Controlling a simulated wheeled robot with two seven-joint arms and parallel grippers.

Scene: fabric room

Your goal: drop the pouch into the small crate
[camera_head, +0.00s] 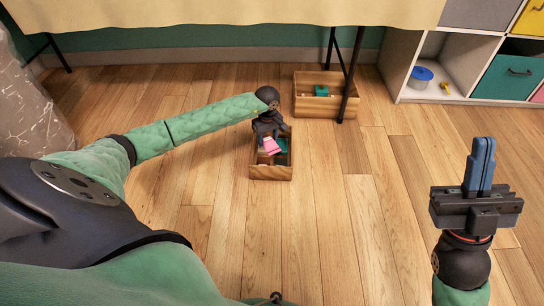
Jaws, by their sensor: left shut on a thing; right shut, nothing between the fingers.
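A small wooden crate (271,173) stands on the floor in the middle of the view. My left gripper (269,137) points down at the crate from above, its fingers partly hidden by its own body. It is shut on a pink thing that looks like the pouch (270,146), at the crate's opening. I cannot tell whether the pouch touches the crate or its contents. Teal pieces (283,146) show in the crate beside it. My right gripper (483,165) is shut and empty, pointing up at the right, well away from the crate.
A larger wooden crate (325,104) with a teal thing inside stands behind, beside a dark table leg (349,75). A cloth-covered table (220,12) spans the back. A white cubby shelf (397,60) holds a blue container (420,78). The floor at front centre is clear.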

